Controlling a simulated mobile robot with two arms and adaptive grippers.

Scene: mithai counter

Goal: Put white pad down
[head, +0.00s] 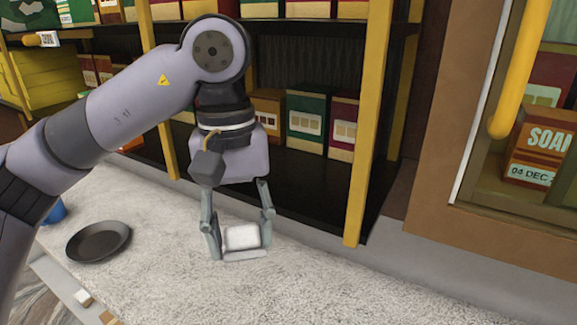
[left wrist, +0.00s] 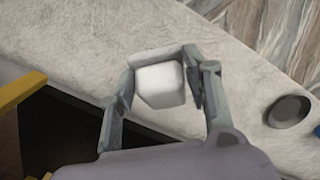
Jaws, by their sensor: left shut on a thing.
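The white pad (head: 242,236) is a small, pale block between the fingers of my left gripper (head: 240,246), over the speckled stone counter (head: 320,290). The fingers are shut on its two sides. In the left wrist view, the white pad (left wrist: 160,84) also sits between the fingertips of my left gripper (left wrist: 160,80), with the pale counter behind it. I cannot tell whether its underside touches the counter. My right gripper is not in view.
A dark round plate (head: 98,241) lies on the counter to the left, beside a blue cup (head: 55,211). Shelves with boxes (head: 305,120) and a yellow post (head: 368,130) stand behind. Small blocks (head: 84,297) lie near the front edge. Counter right of the gripper is clear.

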